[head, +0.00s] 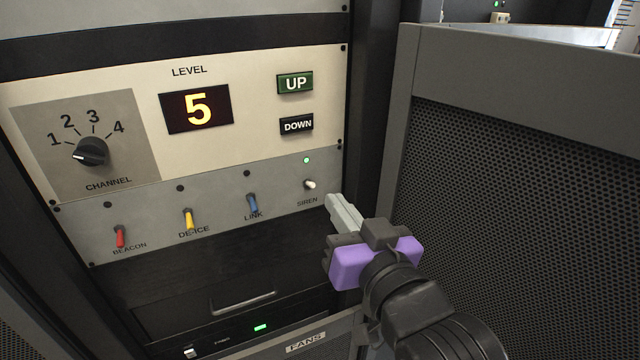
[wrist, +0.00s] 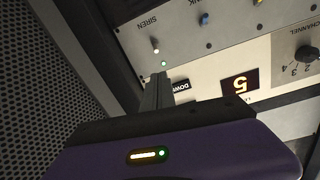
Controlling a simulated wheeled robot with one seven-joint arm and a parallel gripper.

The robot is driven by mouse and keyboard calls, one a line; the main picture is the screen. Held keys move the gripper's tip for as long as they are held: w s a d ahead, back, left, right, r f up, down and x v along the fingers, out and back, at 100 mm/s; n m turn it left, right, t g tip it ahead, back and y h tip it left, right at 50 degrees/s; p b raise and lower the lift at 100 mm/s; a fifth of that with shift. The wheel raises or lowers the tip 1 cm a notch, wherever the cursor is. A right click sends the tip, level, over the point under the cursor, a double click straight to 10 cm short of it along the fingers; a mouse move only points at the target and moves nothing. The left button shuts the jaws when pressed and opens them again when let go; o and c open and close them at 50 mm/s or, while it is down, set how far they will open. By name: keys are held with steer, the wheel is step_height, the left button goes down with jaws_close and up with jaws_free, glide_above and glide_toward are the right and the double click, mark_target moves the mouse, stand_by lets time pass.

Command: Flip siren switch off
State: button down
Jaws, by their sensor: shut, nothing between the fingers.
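The siren switch (head: 310,185) is a small white lever at the right end of the grey switch panel, above its SIREN label. A green lamp (head: 306,160) above it is lit. My gripper (head: 334,203) is shut and empty, just right of and below the switch, with a small apparent gap. In the wrist view, which is turned over, the white lever (wrist: 155,46) and the lit lamp (wrist: 164,63) show just beyond the fingertips (wrist: 156,80). I cannot tell for sure which way the lever tilts.
Red beacon (head: 120,238), yellow de-ice (head: 188,220) and blue link (head: 252,204) levers stand to the left; their lamps are dark. Above are the channel knob (head: 90,152), level display (head: 196,110) reading 5, UP (head: 295,84) and DOWN (head: 297,125) buttons. A perforated grey panel (head: 530,200) stands right.

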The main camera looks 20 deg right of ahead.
steer(key=shift+f, duration=0.3)
glide_toward(309, 171)
steer(key=w, duration=0.6)
steer(key=shift+d+r, duration=0.1)
steer(key=shift+d, duration=0.15)
steer(key=shift+s, duration=0.1)
stand_by(0.4)
